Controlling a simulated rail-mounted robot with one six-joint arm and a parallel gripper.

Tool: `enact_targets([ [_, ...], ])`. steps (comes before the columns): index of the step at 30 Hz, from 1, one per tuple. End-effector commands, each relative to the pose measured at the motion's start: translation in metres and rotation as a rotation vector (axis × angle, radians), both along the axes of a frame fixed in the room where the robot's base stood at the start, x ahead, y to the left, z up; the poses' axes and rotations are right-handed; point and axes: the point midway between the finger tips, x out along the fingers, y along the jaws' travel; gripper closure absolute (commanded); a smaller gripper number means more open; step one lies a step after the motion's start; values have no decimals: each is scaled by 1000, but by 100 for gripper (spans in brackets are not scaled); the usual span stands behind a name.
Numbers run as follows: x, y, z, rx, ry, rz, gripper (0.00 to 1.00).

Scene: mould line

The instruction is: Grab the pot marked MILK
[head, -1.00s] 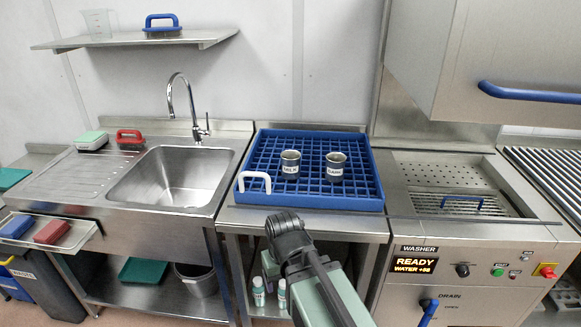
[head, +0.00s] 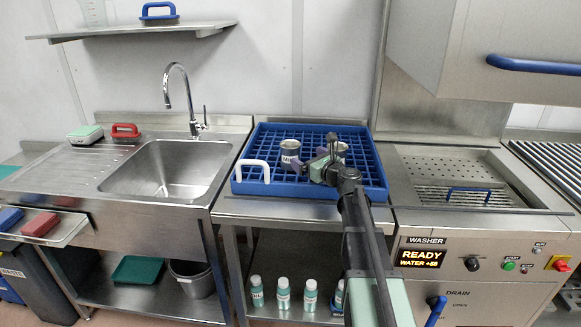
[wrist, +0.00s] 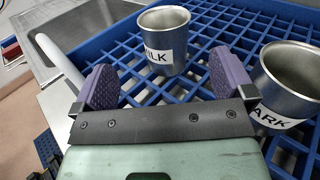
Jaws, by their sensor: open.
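The pot marked MILK (head: 290,148) is a grey metal cup with a white label, upright in the blue rack (head: 262,186). In the wrist view the MILK pot (wrist: 165,34) stands just beyond my gripper (wrist: 165,82), between the lines of its two purple fingers; its label reads "ILK", the first letter hidden. My gripper (head: 320,168) is open and empty, low over the rack. A second, similar pot (wrist: 290,80) stands to the right, its label reading "ARK". In the head view my wrist partly covers this second pot (head: 341,149).
The rack has a white handle (head: 252,166) at its front left. The sink (head: 165,170) with its tap lies to the left. The washer (head: 470,255) stands to the right, its raised hood (head: 500,40) overhead. Bottles (head: 283,294) stand on the shelf below.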

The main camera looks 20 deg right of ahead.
Motion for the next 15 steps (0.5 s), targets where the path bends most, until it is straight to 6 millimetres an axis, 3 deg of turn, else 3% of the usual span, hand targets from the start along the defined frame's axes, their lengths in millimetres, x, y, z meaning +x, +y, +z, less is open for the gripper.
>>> enact_targets([
  [5,5,-5,3,45,-3,-17,0],
  [12,47,7,3,41,-2,-13,0],
  [15,56,11,3,40,-3,-12,0],
])
